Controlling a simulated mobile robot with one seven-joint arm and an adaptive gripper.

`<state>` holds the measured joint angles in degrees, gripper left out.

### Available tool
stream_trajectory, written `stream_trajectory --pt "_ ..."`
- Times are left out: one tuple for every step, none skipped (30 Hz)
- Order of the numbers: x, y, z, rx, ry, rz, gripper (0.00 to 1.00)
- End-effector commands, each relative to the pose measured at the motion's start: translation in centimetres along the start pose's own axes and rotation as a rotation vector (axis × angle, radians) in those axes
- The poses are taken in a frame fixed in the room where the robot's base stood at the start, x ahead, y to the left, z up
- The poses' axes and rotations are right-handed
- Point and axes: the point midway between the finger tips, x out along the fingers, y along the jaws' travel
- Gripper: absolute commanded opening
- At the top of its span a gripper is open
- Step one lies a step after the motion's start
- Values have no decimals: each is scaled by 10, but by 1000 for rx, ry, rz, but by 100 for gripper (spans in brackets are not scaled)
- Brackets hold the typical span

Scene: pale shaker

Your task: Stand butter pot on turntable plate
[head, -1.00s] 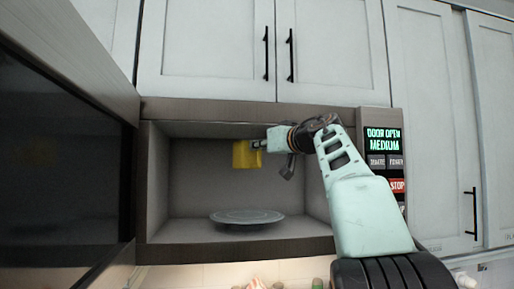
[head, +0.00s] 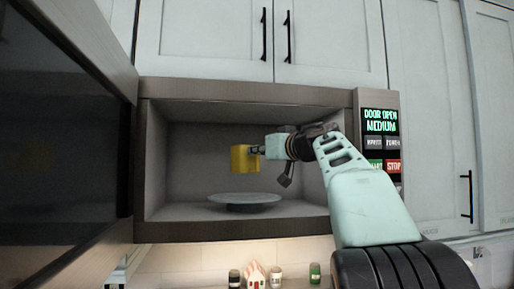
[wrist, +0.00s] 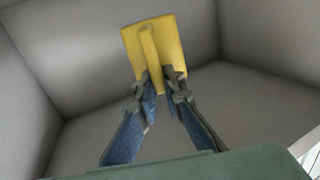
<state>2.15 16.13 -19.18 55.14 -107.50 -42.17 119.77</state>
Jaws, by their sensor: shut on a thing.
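The yellow butter pot (head: 241,159) is held in the air inside the open microwave, above the turntable plate (head: 244,199). My gripper (head: 257,151) is shut on the pot from the right side. In the wrist view, my two fingers (wrist: 163,84) close on a raised part of the yellow pot (wrist: 172,40). The round grey plate lies on the microwave floor and nothing stands on it. A clear gap shows between the pot's bottom and the plate. The plate does not show in the wrist view.
The microwave door (head: 65,130) stands open at the left. The cavity's side wall and top frame (head: 250,94) are close around my arm. The control panel (head: 380,140) is at the right. Small jars and a little house (head: 255,274) stand on the counter below.

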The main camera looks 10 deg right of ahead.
Motion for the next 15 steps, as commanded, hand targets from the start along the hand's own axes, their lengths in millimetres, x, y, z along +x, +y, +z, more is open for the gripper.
stream_trajectory --pt "0 -1 7 2 1 -1 0" --pt "0 -1 10 2 1 -1 0" --pt "0 -1 14 1 1 -1 0" --pt "0 -1 17 1 1 -1 0" --pt "0 -1 20 1 1 -1 0" --pt "0 -1 24 1 2 -1 0" --pt "0 -1 27 1 2 -1 0" --pt "0 -1 30 2 2 -1 0" --pt "0 -1 34 2 2 -1 0" --pt "0 -1 37 2 1 -1 0" --pt "0 -1 40 1 1 -1 0" --pt "0 -1 43 1 0 -1 0" --pt "0 -1 45 2 1 -1 0" --pt "0 -1 46 2 1 -2 0" --pt "0 -1 49 2 1 -2 0"
